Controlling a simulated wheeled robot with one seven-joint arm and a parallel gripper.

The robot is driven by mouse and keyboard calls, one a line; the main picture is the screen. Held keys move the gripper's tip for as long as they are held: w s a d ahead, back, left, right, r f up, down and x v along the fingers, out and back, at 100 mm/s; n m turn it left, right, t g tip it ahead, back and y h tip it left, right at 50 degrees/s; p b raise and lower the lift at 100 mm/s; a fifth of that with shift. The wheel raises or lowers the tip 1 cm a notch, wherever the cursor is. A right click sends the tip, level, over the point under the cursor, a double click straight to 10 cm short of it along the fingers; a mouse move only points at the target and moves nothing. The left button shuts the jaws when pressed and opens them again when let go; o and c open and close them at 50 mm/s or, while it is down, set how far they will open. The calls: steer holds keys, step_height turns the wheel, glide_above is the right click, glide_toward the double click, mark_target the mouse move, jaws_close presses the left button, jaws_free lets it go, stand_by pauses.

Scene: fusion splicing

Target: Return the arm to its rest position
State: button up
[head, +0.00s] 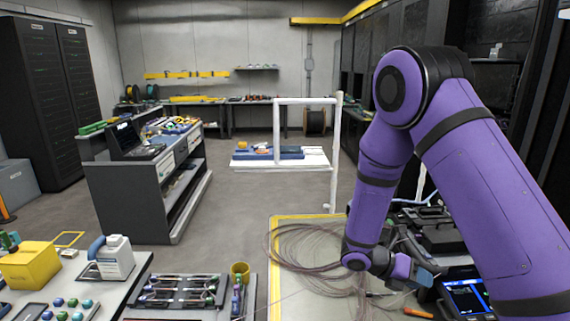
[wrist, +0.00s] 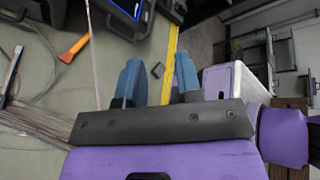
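My purple arm (head: 485,165) reaches down over the right side of the workbench in the head view. My gripper (wrist: 158,75) shows two blue fingers spread apart in the wrist view, with nothing held between them. In the head view my gripper (head: 425,278) is partly hidden and sits low, close to a device with a lit screen (head: 466,299). That device also shows at the top of the wrist view (wrist: 130,12).
A loose fibre coil (head: 305,250) lies on the mat left of my arm. An orange-handled tool (head: 417,312) lies near the device; it also shows in the wrist view (wrist: 74,48).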

steer(key=s+r+m+y, duration=0.45)
steer(key=r+m, duration=0.25)
steer(key=r, duration=0.3)
steer(key=s+r+m+y, duration=0.3)
steer(key=s+r+m, duration=0.3)
steer(key=r, duration=0.4)
steer(key=s+a+r+m+t+y, duration=0.3)
steer(key=s+r+m+t+y, duration=0.2)
steer(key=s+r+m, duration=0.6)
steer(key=shift+s+a+r+m+t, duration=0.15)
steer(key=shift+s+r+m+t, duration=0.25)
steer(key=shift+s+m+t, duration=0.95)
steer(key=shift+o, duration=0.3)
steer(key=shift+w+g+y, duration=0.25)
steer(key=shift+w, duration=0.05)
